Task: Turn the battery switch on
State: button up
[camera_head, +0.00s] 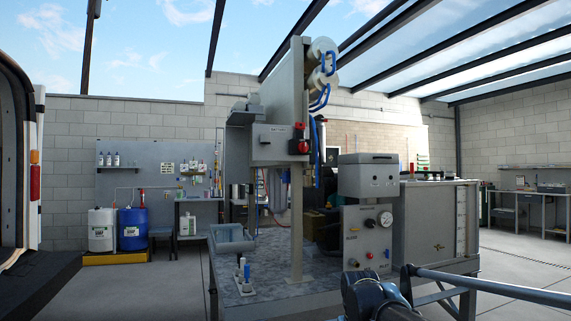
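A grey box (272,146) carries small lettering that seems to read "BATTERY". It is fixed to the upright panel (284,85) in the middle of the picture. A red switch (299,140) sits at the box's right edge. The switch is too small here to tell its position. Part of my arm shows at the bottom right, below and to the right of the switch and well apart from it. My gripper is not in view.
The panel stands on a bench (270,268) with a grey tray (232,238) at its left. White tubes with blue hoses (322,92) hang at the panel's upper right. A gauge unit (368,235) stands right of the post (297,220). Floor at left (150,290) is clear.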

aim_at(302, 148)
jog(key=z, duration=0.3)
jog(key=k, duration=1.7)
jog(key=u, duration=0.3)
jog(key=i, duration=0.95)
